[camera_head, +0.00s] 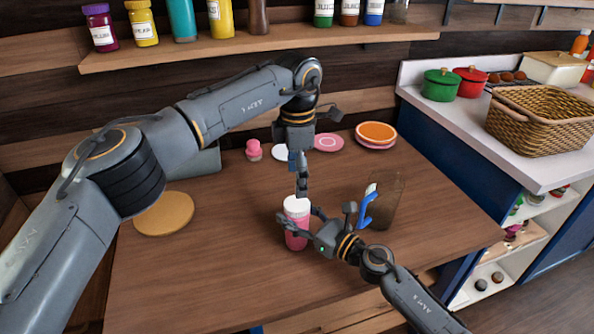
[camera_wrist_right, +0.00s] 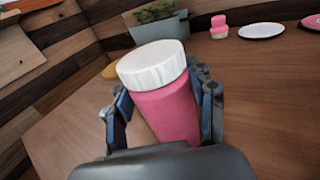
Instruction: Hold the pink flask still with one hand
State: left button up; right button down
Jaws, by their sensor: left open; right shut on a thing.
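The pink flask (camera_head: 296,239) with a white lid (camera_head: 297,205) stands upright on the wooden table. In the right wrist view the flask (camera_wrist_right: 166,112) sits between both fingers, with its white lid (camera_wrist_right: 152,63) clear above them. My right gripper (camera_head: 298,224) is shut around the body of the flask from the right. My left gripper (camera_head: 301,184) is open, points down and hangs just above the lid. Whether its fingertips touch the lid cannot be told. The flask's lower part is hidden by my right gripper in the wrist view.
A brown see-through container (camera_head: 387,205) with a blue-handled item (camera_head: 367,206) stands right of the flask. A round wooden board (camera_head: 165,213) lies left. A pink stacked object (camera_head: 253,150), pink plate (camera_head: 328,142) and orange plate (camera_head: 376,133) are at the back. The front table is clear.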

aim_at(297, 203)
pick_arm(q)
jog(key=n, duration=0.6)
jog(key=shift+r, duration=0.25)
jog(key=n, duration=0.4)
jog(key=shift+r, duration=0.15)
jog(key=shift+f, duration=4)
jog(key=shift+c, duration=0.4)
jog(key=c, duration=1.1)
jog(key=shift+c, duration=0.2)
